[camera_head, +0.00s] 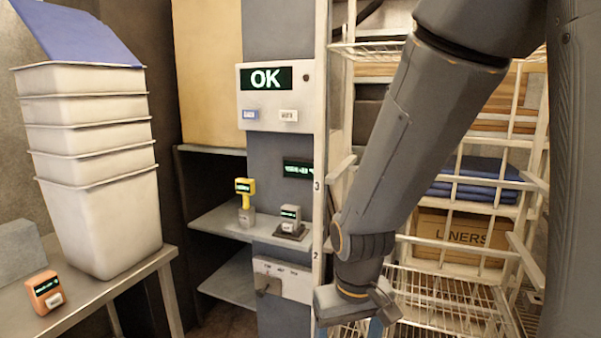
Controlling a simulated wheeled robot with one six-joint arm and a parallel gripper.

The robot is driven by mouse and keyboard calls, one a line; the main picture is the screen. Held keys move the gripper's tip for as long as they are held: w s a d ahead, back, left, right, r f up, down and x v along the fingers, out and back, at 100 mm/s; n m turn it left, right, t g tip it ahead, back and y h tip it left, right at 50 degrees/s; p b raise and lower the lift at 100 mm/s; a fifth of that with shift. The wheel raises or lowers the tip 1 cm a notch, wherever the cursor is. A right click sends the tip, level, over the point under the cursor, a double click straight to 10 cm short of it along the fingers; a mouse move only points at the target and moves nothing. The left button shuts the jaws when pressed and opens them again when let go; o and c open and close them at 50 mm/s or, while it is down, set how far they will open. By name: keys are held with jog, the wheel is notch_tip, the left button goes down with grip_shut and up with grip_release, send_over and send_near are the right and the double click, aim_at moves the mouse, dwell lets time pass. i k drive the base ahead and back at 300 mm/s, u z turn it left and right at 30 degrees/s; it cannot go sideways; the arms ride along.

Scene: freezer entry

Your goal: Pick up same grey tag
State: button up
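A small grey tag (290,213) with a dark display and a white label stands on a dark pad (291,231) on the grey shelf, left of my arm. My gripper (356,312) is at the bottom of the picture, to the right of the tag, lower in the picture and apart from it. It points downward and its fingertips are cut off or hidden, so I cannot see its opening or anything held.
A yellow device (245,188) stands on the shelf (215,222) left of the tag. A panel reading OK (265,97) is above. An orange tag (45,293) and stacked white bins (105,220) are on the left table (100,291). A wire rack (440,305) stands behind my arm.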

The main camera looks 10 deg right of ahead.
aim_at(289, 213)
jog(key=z, duration=0.1)
jog(key=k, duration=0.35)
jog(key=z, duration=0.6)
jog(key=i, duration=1.1)
jog(key=u, duration=1.1)
jog(key=i, duration=0.45)
jog(key=u, duration=0.25)
